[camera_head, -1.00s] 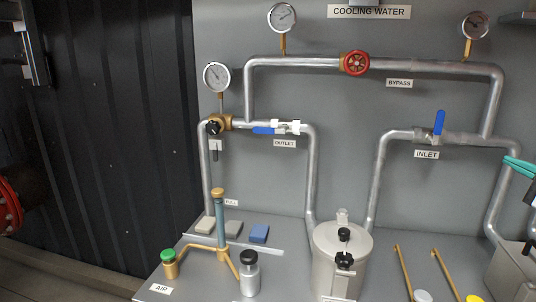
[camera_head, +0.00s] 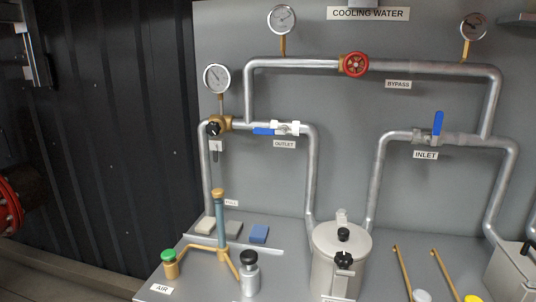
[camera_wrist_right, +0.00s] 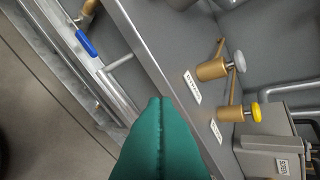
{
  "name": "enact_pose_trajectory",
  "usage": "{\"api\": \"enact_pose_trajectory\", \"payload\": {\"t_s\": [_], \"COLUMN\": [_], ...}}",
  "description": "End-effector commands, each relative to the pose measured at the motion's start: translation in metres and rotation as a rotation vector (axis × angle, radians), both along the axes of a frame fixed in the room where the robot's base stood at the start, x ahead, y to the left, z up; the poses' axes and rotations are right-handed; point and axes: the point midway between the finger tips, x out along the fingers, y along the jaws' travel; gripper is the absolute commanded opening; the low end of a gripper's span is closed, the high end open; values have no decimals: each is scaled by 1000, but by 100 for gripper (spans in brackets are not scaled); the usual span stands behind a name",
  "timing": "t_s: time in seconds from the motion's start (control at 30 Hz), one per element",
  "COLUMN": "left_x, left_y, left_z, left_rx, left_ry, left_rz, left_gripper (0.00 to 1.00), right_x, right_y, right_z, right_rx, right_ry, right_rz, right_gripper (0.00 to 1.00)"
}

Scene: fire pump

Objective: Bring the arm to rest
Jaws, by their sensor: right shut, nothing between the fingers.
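My right gripper (camera_wrist_right: 160,102) shows in the right wrist view as two green fingers pressed together, with nothing between them. It has no part in the head view now. In the wrist view its tips are near the edge of the grey panel, to the left of two brass fittings, one with a grey cap (camera_wrist_right: 239,61) and one with a yellow cap (camera_wrist_right: 255,112). I cannot tell its distance from them. My left gripper is in neither view.
In the head view, a grey panel carries pipes, a red bypass valve wheel (camera_head: 354,64), a blue inlet lever (camera_head: 438,123) and a blue outlet lever (camera_head: 265,131). A metal canister (camera_head: 324,262) stands on the bench. A red flanged part (camera_head: 10,208) is at far left.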

Motion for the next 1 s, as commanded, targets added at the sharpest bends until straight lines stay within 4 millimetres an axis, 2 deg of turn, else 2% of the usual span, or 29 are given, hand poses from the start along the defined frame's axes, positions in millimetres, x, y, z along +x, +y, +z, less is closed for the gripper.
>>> {"api": "enact_pose_trajectory", "payload": {"t_s": [0.03, 0.2, 0.47, 0.5, 0.77, 0.87, 1.0], "left_x": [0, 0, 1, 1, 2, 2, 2], "left_y": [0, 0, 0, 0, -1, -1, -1], "left_z": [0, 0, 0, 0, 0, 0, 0], "left_rx": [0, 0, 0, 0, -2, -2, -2], "left_ry": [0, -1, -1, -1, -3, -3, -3], "left_rz": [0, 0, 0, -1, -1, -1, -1], "left_gripper": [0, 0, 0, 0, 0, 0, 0], "right_x": [-20, -76, -145, -148, -132, -129, -131], "right_y": [10, 39, 78, 81, 81, 82, 82], "right_z": [-12, -37, -50, -56, -121, -152, -206], "right_rx": [99, 355, 630, 644, 624, 621, 613], "right_ry": [55, 220, 433, 452, 471, 483, 506], "right_rz": [-54, -217, -425, -442, -439, -440, -444], "right_gripper": [0, 0, 0, 0, 0, 0, 0]}}
